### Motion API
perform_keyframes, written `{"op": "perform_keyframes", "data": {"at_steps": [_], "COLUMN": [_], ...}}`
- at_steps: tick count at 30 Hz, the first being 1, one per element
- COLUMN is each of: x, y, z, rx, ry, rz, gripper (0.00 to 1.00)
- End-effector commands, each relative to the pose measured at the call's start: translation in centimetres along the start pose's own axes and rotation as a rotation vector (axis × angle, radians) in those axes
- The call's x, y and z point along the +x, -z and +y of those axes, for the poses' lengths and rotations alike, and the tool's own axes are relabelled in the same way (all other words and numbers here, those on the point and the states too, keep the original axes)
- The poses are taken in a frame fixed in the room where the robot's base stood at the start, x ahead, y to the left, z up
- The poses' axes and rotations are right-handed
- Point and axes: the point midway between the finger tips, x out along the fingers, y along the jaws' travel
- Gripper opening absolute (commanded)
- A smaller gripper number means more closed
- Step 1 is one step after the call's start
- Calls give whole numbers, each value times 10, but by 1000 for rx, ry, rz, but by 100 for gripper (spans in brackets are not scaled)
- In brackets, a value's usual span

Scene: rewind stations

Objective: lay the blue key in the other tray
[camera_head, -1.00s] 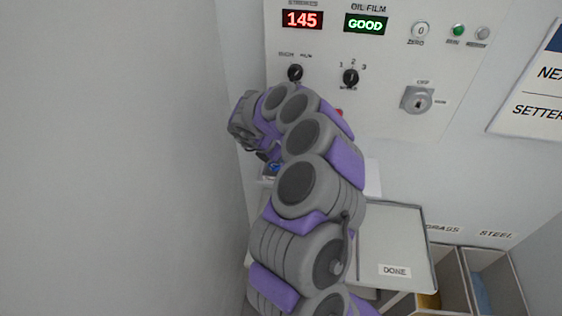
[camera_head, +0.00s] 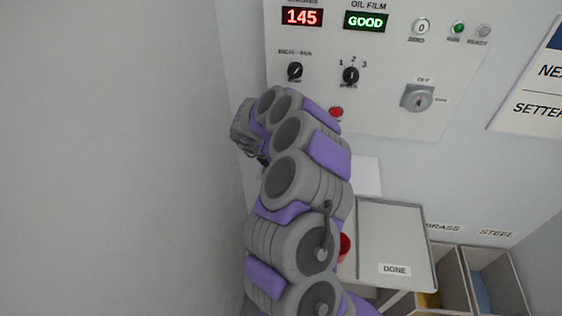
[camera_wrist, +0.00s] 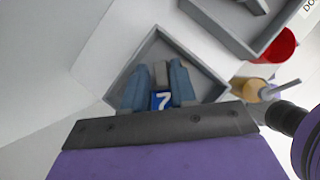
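In the wrist view the blue key (camera_wrist: 162,100), marked with a white 7, shows between the two blue-grey fingers of my gripper (camera_wrist: 158,66). A grey piece extends from its blue part toward the fingertips. The fingers lie close on both sides; I cannot tell whether they press on it. Below is a grey square tray (camera_wrist: 207,73) with low walls. A second grey tray (camera_wrist: 222,38) stands at the upper right, with a grey object partly in view. In the head view my gripper (camera_head: 245,130) is beside the left wall, its fingers hidden, and my arm hides the key.
The head view shows a DONE surface (camera_head: 395,225), bins (camera_head: 455,275) at the lower right, and a control panel (camera_head: 385,95) behind my arm. The plain wall (camera_head: 110,150) is close on the left.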

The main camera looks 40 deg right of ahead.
Motion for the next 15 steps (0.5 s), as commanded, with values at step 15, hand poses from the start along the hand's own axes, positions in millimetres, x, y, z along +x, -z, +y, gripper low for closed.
{"op": "perform_keyframes", "data": {"at_steps": [15], "x": [-24], "y": [-2], "z": [0], "rx": [0], "ry": [-1], "rz": [1], "gripper": [26]}}
